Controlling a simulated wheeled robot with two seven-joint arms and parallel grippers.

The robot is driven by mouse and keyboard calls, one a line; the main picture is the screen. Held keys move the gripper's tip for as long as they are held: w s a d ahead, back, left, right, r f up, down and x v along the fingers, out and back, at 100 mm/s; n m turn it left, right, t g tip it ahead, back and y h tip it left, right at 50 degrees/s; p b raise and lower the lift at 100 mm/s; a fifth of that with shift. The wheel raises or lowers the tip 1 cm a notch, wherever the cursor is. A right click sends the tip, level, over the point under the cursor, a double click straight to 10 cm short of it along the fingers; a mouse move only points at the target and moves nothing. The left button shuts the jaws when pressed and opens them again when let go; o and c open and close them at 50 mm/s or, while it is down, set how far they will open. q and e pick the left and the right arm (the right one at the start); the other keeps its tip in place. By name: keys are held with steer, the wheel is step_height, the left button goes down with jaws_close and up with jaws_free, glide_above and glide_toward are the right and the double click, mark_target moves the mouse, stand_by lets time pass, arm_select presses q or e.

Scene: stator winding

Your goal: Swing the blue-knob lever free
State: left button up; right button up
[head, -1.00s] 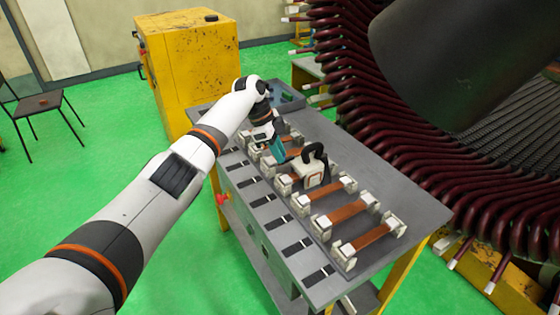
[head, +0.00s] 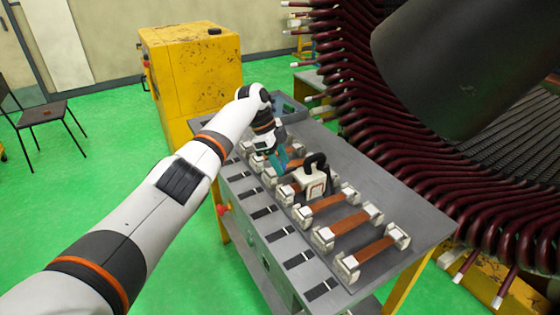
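My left gripper (head: 274,155) reaches down over the far part of the grey workbench (head: 405,205). A blue-teal piece (head: 280,160) shows at its end; I cannot tell whether this is the lever's knob, another part or a finger. The fingers are too small and covered to show whether they are open or shut. A white tool with a black handle (head: 312,178) stands just to the right, among the copper-coloured bars (head: 352,222) in their white clamps. No lever with a blue knob can be made out clearly. My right gripper is not in view.
A red knob (head: 222,209) is on the bench's left side. A yellow cabinet (head: 195,75) stands behind it. The stator with dark red coils (head: 400,140) and a large dark grey cylinder (head: 450,65) fill the right. A chair (head: 45,112) stands far left on open green floor.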

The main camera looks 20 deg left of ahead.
arm_select(q)
steer(key=shift+r, duration=0.1)
steer(key=b+v, duration=0.1)
steer(key=v, duration=1)
steer(key=shift+a+r, duration=0.25)
steer(key=shift+r, duration=0.1)
